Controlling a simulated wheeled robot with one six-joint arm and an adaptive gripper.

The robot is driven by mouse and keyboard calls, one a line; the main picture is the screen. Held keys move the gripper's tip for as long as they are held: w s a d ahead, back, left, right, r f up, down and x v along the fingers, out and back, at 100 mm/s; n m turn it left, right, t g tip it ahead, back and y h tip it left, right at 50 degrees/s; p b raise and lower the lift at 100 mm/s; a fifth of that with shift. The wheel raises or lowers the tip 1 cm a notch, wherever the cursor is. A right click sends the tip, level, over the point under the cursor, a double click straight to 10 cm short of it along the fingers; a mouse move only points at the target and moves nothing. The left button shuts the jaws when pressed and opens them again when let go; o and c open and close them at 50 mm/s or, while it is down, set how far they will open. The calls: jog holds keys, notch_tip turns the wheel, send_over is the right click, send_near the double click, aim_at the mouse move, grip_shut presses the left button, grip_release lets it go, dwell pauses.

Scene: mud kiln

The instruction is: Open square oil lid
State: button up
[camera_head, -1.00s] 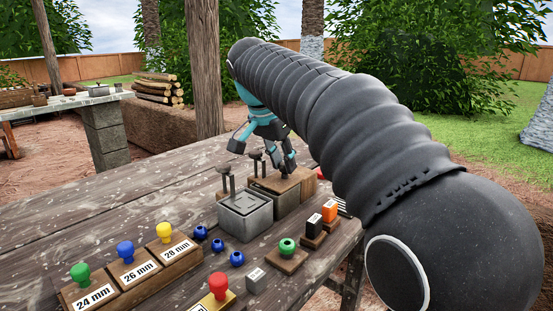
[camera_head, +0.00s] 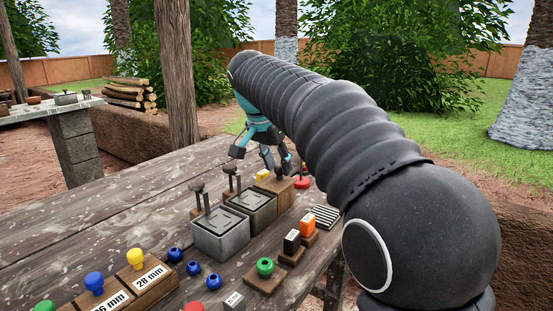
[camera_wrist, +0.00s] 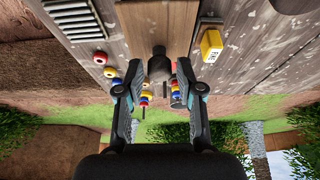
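Two grey square metal containers with inset lids stand on the table in the head view: a nearer one (camera_head: 220,240) and a farther one (camera_head: 262,208). Dark upright levers (camera_head: 199,192) rise at their left side. I cannot tell which lid is the oil one. Behind them is a wooden block with a dark knob (camera_head: 279,172). My gripper (camera_head: 263,158) is above and behind this block, fingers pointing down. In the wrist view my gripper (camera_wrist: 160,72) has its fingers spread, with a dark knob (camera_wrist: 158,62) showing between and beyond them. Contact is not visible.
A wooden post (camera_head: 180,80) stands behind. The left tabletop is largely clear.

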jog(key=v, duration=1.2)
jog(key=shift+s+d, duration=0.1)
jog(key=shift+d, duration=0.05)
jog(key=s+d+f+n+t+y, duration=0.15)
jog(key=s+d+f+n, duration=0.35)
jog(key=s+d+f, duration=0.55)
jog(key=s+d+f+n+y, duration=0.1)
jog(key=s+d+f, duration=0.3)
jog(key=s+f, duration=1.2)
jog(key=shift+s+d+f+n+t, duration=0.3)
jog(key=shift+f+n, duration=0.25)
jog(key=shift+n, duration=0.25)
